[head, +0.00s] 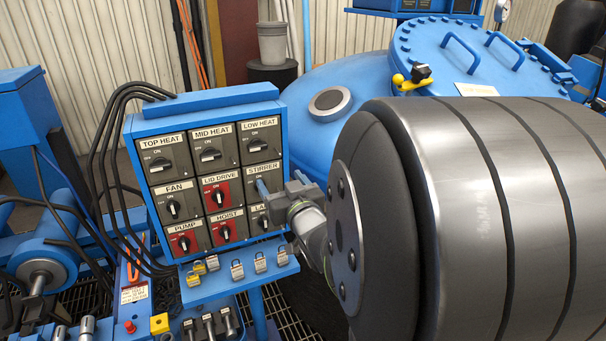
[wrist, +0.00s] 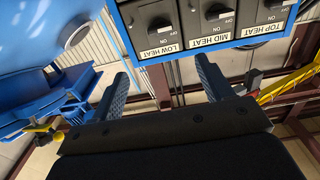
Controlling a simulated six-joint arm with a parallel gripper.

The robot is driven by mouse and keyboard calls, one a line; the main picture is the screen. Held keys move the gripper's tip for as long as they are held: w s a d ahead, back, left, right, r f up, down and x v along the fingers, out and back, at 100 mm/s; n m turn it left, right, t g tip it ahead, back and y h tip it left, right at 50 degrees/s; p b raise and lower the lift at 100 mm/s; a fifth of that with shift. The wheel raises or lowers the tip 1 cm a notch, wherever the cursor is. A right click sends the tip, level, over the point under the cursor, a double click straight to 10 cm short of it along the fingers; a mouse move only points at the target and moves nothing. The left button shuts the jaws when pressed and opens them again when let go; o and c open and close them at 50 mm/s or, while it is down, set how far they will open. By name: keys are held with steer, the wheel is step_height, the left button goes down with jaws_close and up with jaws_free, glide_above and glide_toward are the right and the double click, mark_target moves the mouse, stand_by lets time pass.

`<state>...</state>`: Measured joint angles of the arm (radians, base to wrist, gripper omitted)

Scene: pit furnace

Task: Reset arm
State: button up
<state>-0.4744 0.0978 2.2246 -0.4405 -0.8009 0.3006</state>
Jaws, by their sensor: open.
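My gripper (head: 265,188) is at the right side of the switch panel, in front of the STIRRER switch (head: 263,172), and partly hides it and the LAMP-side switch below. In the wrist view my gripper (wrist: 162,74) has its two blue-grey fingers spread apart with nothing between them. Beyond the fingers, the panel (wrist: 205,40) shows upside down with the LOW HEAT, MID HEAT and TOP HEAT switches. In the head view the blue-framed panel (head: 200,105) holds rows of rotary switches, some on red plates. My large grey arm link covers the right side.
A blue shelf with several padlocks (head: 238,270) juts out below the panel. Black cables (head: 105,130) loop along its left side. The blue furnace vessel (head: 310,140) and its bolted lid (head: 450,65) stand behind. A grey bucket (head: 272,42) is at the back.

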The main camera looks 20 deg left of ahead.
mark_target(259, 149)
stand_by(0.3)
steer(key=x, duration=1.7)
steer(key=shift+w+a+f, duration=0.15)
steer(key=shift+a, duration=0.05)
